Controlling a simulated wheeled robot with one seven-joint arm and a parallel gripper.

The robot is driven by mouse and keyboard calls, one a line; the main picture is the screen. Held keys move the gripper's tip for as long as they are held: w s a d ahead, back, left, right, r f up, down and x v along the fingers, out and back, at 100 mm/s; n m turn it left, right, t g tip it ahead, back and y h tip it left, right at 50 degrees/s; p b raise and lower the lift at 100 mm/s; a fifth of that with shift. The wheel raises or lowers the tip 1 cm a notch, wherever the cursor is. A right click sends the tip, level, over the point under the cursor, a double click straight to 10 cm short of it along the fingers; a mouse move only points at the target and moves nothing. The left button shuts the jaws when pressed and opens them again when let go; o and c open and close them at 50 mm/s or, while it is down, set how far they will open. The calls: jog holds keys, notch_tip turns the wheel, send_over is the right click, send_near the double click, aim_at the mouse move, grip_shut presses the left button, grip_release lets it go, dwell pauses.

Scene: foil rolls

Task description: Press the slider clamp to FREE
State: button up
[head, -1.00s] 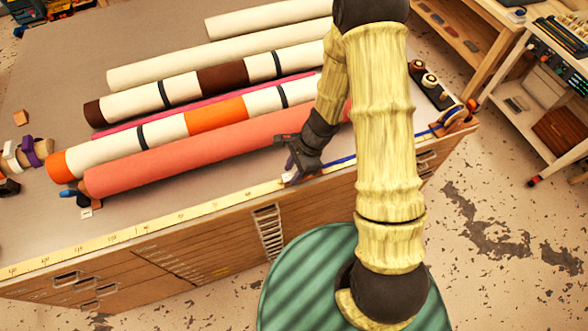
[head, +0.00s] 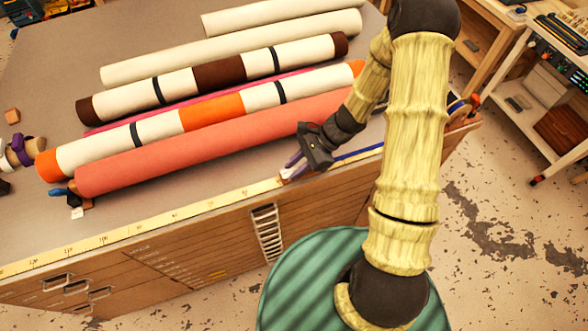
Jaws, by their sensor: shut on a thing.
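My gripper (head: 290,170) is at the front edge of the table, its fingers pointing down and left. Its fingertips are shut on a small pale and purple piece at the left end of a blue strip (head: 358,154), which seems to be the slider clamp. The piece is small and mostly hidden by the fingers, so its setting and any FREE mark cannot be read. The blue strip runs right along the edge, partly behind my arm.
A salmon roll (head: 215,145) lies just behind the gripper, with orange-banded, brown-banded and cream rolls beyond it. A yellow measuring tape (head: 150,222) runs along the table's front edge. A shelf cart (head: 552,115) stands at the right.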

jog(key=shift+d, duration=0.1)
dwell(0.3)
jog(key=o, duration=1)
jog(key=b+v, duration=0.1)
jog(key=v, duration=1)
jog(key=b+v, duration=0.1)
jog(key=v, duration=0.5)
jog(key=shift+w+d+f+b, duration=0.2)
jog(key=shift+d+b, duration=0.1)
jog(key=shift+d, duration=0.1)
